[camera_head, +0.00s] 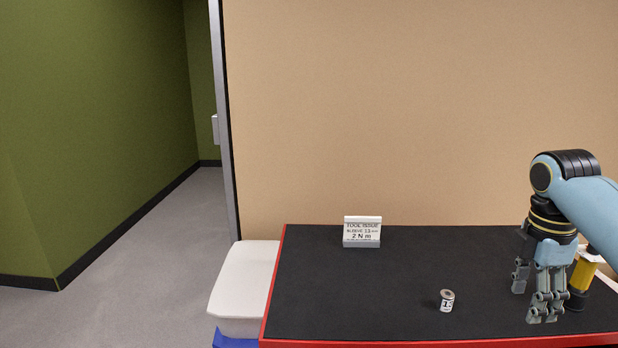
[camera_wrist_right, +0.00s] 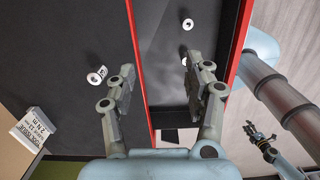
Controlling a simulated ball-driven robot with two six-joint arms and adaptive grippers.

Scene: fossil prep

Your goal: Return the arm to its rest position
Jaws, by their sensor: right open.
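My right gripper (camera_head: 535,298) hangs fingers down over the right part of the black table top (camera_head: 345,295). In the right wrist view its two fingers (camera_wrist_right: 157,78) stand apart with nothing between them. My left gripper is out of the head view. A small dark gripper at the right of the wrist view (camera_wrist_right: 260,137) looks like my left one, too small to tell if open or shut.
A small labelled cylinder (camera_head: 446,300) stands left of my right gripper. A yellow-handled tool (camera_head: 582,275) is just behind the gripper, partly hidden. A sign (camera_head: 362,231) stands at the back. A white-lidded bin (camera_head: 245,280) is left of the table.

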